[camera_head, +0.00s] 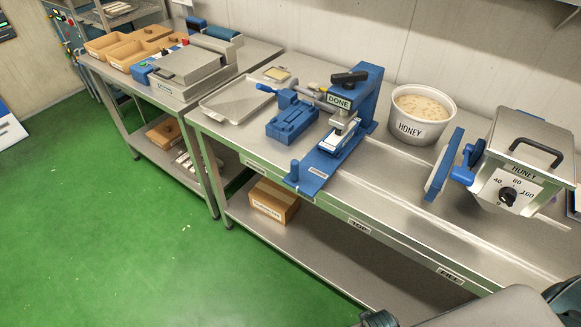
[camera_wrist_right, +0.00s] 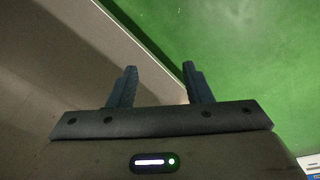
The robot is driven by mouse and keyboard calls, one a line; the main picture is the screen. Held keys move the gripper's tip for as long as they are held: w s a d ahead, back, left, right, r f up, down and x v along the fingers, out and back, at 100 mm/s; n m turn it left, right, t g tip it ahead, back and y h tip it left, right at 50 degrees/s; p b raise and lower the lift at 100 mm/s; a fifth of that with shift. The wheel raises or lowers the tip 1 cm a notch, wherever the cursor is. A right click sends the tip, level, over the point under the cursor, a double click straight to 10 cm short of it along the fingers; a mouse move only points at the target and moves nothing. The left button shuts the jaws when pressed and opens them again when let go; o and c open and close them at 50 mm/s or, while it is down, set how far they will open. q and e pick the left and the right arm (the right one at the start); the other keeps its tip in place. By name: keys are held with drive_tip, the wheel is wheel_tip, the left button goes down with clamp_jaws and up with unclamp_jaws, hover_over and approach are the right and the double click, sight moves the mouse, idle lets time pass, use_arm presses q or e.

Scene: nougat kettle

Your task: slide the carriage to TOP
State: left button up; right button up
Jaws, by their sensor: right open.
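The carriage appears to be the blue plate (camera_head: 325,166) with an upright blue knob (camera_head: 294,171) at its front end. It lies across the steel table at the foot of the blue press (camera_head: 370,95), with a small white-and-metal piece on its far part. The TOP label (camera_head: 358,226) is on the table's front edge, to the right of the carriage's front end. My right gripper (camera_wrist_right: 160,85) is open and empty in the right wrist view, over the green floor and a grey surface, apart from the carriage. My left gripper is not in view.
The FILL label (camera_head: 450,276) is farther right on the table edge. A honey pot (camera_head: 422,115) stands behind, a steel kettle (camera_head: 528,160) at right, a blue block (camera_head: 292,122) and metal tray (camera_head: 236,100) at left.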

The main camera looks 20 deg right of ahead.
drive_tip(key=w+a+r+p, duration=0.15)
drive_tip(key=w+r, duration=0.25)
drive_tip(key=r, duration=1)
drive_tip(key=w+a+r+p, duration=0.1)
drive_tip(key=w+r+p, duration=0.25)
drive_tip(key=r, duration=1.05)
drive_tip(key=n+g+y, duration=0.1)
drive_tip(key=n+g, duration=0.1)
drive_tip(key=n, duration=0.3)
approach(295, 170)
drive_tip(key=shift+w+d+f+p, duration=0.2)
drive_tip(key=shift+w+f+p, duration=0.15)
drive_tip(key=shift+w, duration=0.4)
wheel_tip(295, 170, down, 3)
drive_tip(key=shift+r+b, duration=0.1)
drive_tip(key=shift+b, duration=1.05)
wheel_tip(295, 170, down, 6)
drive_tip(key=p, duration=0.3)
drive_tip(key=shift+f, duration=0.9)
clamp_jaws()
